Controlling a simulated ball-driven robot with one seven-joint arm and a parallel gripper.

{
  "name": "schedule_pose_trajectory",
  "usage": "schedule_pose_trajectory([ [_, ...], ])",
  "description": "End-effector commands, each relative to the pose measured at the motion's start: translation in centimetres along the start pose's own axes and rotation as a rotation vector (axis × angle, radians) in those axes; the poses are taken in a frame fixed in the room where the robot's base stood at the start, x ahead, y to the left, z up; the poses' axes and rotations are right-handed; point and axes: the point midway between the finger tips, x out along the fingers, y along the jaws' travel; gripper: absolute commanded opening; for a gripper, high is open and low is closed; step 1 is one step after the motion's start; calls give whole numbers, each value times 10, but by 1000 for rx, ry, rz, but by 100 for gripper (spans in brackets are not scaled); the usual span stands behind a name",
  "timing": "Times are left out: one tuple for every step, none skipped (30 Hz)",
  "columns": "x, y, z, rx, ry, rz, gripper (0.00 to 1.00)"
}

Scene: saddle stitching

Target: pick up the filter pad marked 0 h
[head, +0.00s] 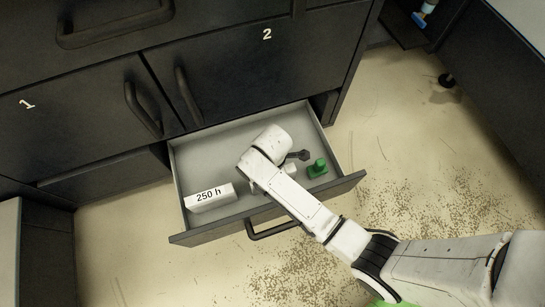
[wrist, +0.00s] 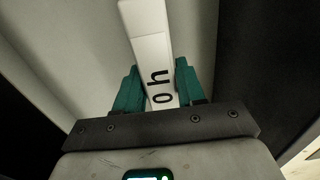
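The filter pad marked 0 h (wrist: 152,50) is a white block in the wrist view, its dark label facing the camera. The teal fingers of my gripper (wrist: 158,80) are on either side of it, with no clear gap visible. Another white block, marked 250 h (head: 209,196), lies at the drawer's left.
The open drawer (head: 208,236) has grey walls and a dark front with a bar handle. Dark cabinet doors marked 1 and 2 (head: 240,65) stand behind.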

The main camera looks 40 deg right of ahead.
Motion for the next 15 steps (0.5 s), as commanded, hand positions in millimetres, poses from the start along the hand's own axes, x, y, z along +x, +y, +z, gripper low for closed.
schedule_pose_trajectory([
  [0, 0, 0, 0, 0, 0, 32],
  [0, 0, 0, 0, 0, 0, 29],
  [0, 0, 0, 0, 0, 0, 26],
  [0, 0, 0, 0, 0, 0, 23],
  [0, 0, 0, 0, 0, 0, 20],
  [0, 0, 0, 0, 0, 0, 16],
  [0, 0, 0, 0, 0, 0, 13],
  [0, 0, 0, 0, 0, 0, 10],
  [0, 0, 0, 0, 0, 0, 6],
  [0, 0, 0, 0, 0, 0, 4],
  [0, 0, 0, 0, 0, 0, 1],
  [0, 0, 0, 0, 0, 0, 0],
  [0, 0, 0, 0, 0, 0, 0],
  [0, 0, 0, 0, 0, 0, 0],
  [0, 0, 0, 0, 0, 0, 0],
])
